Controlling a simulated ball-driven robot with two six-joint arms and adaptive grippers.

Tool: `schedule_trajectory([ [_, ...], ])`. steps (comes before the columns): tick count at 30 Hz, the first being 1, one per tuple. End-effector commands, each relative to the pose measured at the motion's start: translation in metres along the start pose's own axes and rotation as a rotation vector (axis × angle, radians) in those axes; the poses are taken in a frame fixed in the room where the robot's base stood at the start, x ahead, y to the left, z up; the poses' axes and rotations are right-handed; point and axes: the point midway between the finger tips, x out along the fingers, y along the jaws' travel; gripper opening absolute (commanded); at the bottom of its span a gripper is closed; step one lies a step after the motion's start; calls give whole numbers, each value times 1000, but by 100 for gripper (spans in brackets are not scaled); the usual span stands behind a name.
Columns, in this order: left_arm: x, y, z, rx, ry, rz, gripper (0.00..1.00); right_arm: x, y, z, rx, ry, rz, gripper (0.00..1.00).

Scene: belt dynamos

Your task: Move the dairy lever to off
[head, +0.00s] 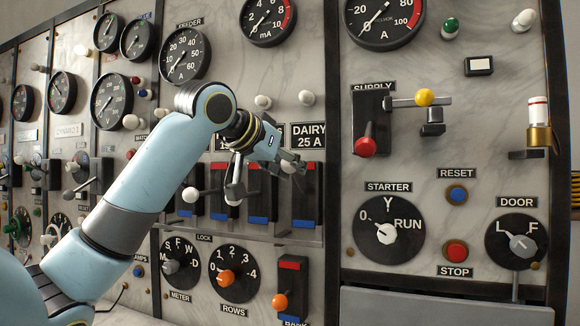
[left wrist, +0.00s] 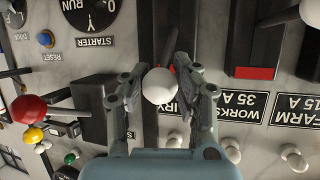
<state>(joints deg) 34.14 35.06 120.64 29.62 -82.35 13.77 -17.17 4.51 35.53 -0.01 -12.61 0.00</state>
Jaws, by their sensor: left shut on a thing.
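The dairy lever's white ball knob (head: 288,167) sits between the fingers of my left gripper (head: 291,162), below the "DAIRY 25 A" label (head: 309,135). In the left wrist view the knob (left wrist: 159,86) lies between the two fingertips (left wrist: 160,75), which are shut on it. The lever's dark slot plate (head: 306,195) shows to the right of the gripper, with a blue patch (head: 303,223) at its bottom end. My right gripper is not in view.
Neighbouring levers with white knobs (head: 190,195) stand out of the panel to the left. A red-knobbed supply lever (head: 365,146) juts out to the right. Rotary switches (head: 226,276) and an orange-knobbed lever (head: 280,301) lie below. White knobs (head: 306,98) project above.

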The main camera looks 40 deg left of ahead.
Motion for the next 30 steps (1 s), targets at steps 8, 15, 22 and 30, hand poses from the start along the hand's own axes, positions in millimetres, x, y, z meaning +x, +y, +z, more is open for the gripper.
schedule_trajectory([
  [8, 0, 1, 8, 11, 42, -7, 0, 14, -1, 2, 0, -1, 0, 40],
  [15, 1, 5, 30, 45, 177, -26, 0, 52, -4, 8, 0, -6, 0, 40],
  [22, 4, 8, 51, 84, 341, -50, 0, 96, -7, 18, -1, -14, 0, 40],
  [30, 5, 9, 61, 113, 474, -69, 0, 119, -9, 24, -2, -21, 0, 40],
])
